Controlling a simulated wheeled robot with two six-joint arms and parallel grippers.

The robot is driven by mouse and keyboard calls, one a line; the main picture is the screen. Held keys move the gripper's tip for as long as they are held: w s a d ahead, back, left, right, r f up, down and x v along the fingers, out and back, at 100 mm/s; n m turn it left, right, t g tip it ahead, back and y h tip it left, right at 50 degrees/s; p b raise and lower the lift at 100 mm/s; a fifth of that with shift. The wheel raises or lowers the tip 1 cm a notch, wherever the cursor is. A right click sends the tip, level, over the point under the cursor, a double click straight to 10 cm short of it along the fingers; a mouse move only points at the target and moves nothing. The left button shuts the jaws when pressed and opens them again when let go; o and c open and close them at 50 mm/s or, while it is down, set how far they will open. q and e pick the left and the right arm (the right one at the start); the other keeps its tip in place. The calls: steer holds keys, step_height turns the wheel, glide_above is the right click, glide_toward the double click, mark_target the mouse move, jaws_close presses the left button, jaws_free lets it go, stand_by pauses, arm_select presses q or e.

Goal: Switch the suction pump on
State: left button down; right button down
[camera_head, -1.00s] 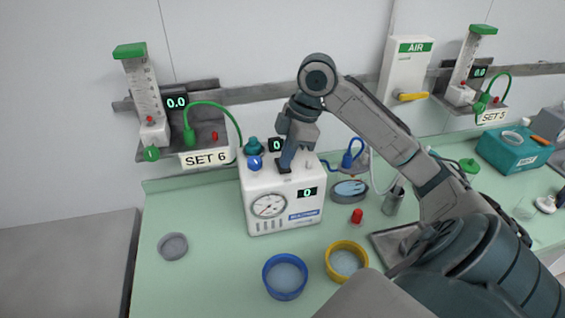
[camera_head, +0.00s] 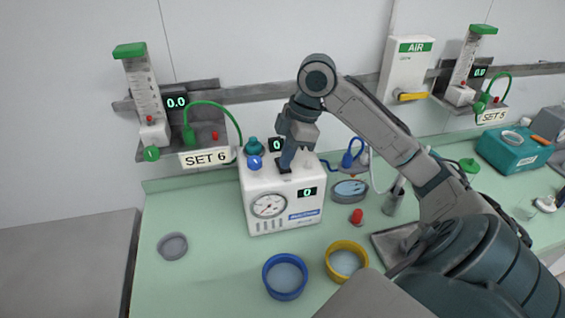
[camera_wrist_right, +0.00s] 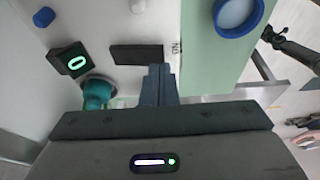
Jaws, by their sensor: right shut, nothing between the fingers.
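The suction pump (camera_head: 257,190) is a white box on the green counter, with a round gauge and a display (camera_head: 307,192) reading 0 on its front. A black switch (camera_head: 283,171) lies on its top face. My right gripper (camera_head: 286,165) is shut and empty, pointing down, its fingertips at the switch and partly hiding it. In the right wrist view the dark switch (camera_wrist_right: 137,54) lies flat beside the shut fingertips (camera_wrist_right: 160,70); I cannot tell if they touch. My left gripper is not in view.
A blue knob (camera_head: 254,163) and a teal fitting (camera_head: 253,146) stand on the pump's left top. Flowmeters hang on the wall rail.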

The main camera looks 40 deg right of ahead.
steer(key=shift+f+b, duration=0.3)
steer(key=shift+f, duration=0.35)
steer(key=shift+r, duration=0.1)
step_height(320, 180, up, 7)
steer(key=p, duration=0.8)
steer(key=shift+p, duration=0.35)
stand_by(0.4)
